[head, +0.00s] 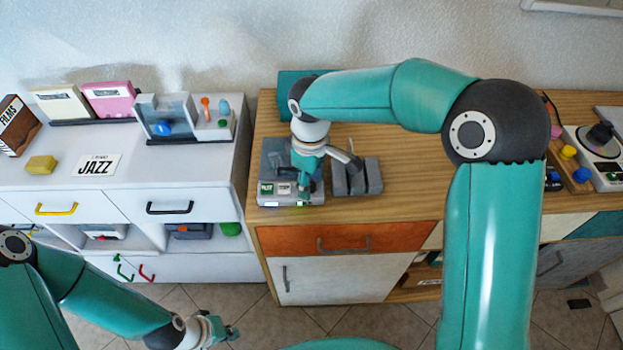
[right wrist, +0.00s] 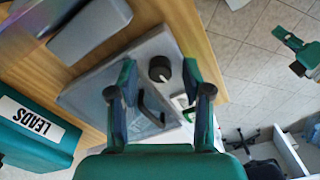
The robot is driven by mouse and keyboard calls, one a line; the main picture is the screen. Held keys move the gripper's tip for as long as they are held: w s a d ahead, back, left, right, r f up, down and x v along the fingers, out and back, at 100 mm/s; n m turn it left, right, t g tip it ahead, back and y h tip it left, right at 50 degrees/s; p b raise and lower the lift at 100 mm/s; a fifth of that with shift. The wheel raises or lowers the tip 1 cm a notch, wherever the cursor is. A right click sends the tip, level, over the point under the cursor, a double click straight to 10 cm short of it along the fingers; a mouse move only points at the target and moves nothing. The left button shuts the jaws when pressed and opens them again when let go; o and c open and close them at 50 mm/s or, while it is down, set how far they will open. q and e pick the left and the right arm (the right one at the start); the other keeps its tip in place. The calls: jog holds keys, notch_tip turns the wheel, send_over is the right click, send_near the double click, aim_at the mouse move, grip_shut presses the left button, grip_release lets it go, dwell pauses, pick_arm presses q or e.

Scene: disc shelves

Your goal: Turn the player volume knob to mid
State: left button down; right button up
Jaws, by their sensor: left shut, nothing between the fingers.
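The grey player (head: 268,198) sits near the front edge of the wooden cabinet, with green and white labels on its front part. In the right wrist view the player (right wrist: 95,92) shows a round dark knob (right wrist: 160,68) with a pale mark on top. My right gripper (head: 306,192) reaches down over the player and hides the knob in the head view. In the right wrist view my right gripper (right wrist: 160,95) is open, its fingers apart on either side of the knob. Contact cannot be told. My left gripper (head: 228,332) is shut and empty, low above the floor.
A grey slotted rack (head: 372,176) stands right of the player. A teal box (right wrist: 35,135) marked LEADS is behind it. A white cabinet (head: 190,178) with boxes and a JAZZ card stands left. A turntable (head: 598,140) is far right. The wooden top between is clear.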

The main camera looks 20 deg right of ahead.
grip_shut()
jog(key=shift+m, duration=0.3)
jog(key=m+b, duration=0.1)
jog(key=m, duration=0.2)
jog(key=shift+f+m+b, duration=0.1)
jog(key=shift+m+b, duration=0.2)
jog(key=m+b, duration=0.1)
jog(key=m, duration=0.4)
jog(key=shift+b, duration=0.3)
jog(key=m+b, duration=0.1)
jog(key=m, duration=0.4)
jog(key=shift+m, duration=0.4)
jog(key=m+b, duration=0.1)
jog(key=m, duration=0.3)
jog(key=shift+m, duration=0.3)
